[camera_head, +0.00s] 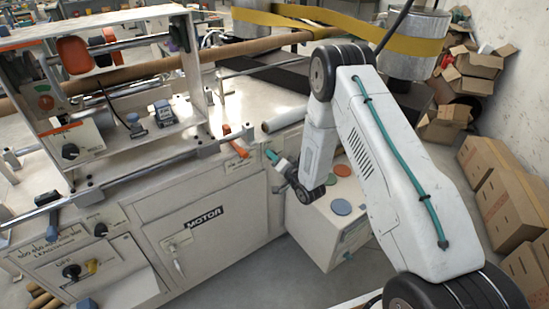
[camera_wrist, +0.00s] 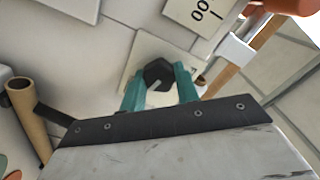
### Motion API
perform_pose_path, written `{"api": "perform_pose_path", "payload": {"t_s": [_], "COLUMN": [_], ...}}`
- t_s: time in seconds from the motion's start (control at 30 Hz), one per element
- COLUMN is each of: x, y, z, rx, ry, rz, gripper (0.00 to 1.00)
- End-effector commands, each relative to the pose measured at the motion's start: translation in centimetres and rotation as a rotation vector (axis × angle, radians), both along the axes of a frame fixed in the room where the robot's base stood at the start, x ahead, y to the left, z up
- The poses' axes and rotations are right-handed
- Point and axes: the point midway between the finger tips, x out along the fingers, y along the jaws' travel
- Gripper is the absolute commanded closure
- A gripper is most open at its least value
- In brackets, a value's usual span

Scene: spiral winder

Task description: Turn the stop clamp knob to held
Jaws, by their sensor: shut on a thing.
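The stop clamp knob (camera_wrist: 159,72) is a dark faceted knob with a pale pointer line on a light plate, in the middle of the wrist view. My gripper (camera_wrist: 158,82) has its teal fingers on either side of the knob, shut on it. Lettering on the plate is mostly covered, so I cannot tell which mark the pointer faces. In the head view my gripper (camera_head: 272,157) reaches the right end of the machine front, and the knob is hidden there.
An orange-handled lever (camera_head: 238,149) sits just left of my gripper; its orange end also shows in the wrist view (camera_wrist: 292,5). A white box with coloured discs (camera_head: 335,222) stands close below my arm. Cardboard boxes (camera_head: 508,190) line the right wall.

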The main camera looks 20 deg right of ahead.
Motion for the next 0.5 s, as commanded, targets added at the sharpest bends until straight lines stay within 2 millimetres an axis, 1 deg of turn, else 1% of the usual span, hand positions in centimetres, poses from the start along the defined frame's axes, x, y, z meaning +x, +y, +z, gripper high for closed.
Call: {"api": "perform_pose_path", "payload": {"t_s": [0.2, 0.5], "x": [-0.07, -0.06], "y": [-0.05, -0.07], "z": [-0.12, -0.14], "rx": [0.136, 0.242], "ry": [0.047, 0.082], "rz": [0.000, -0.001], "gripper": [0.92, 0.92]}}
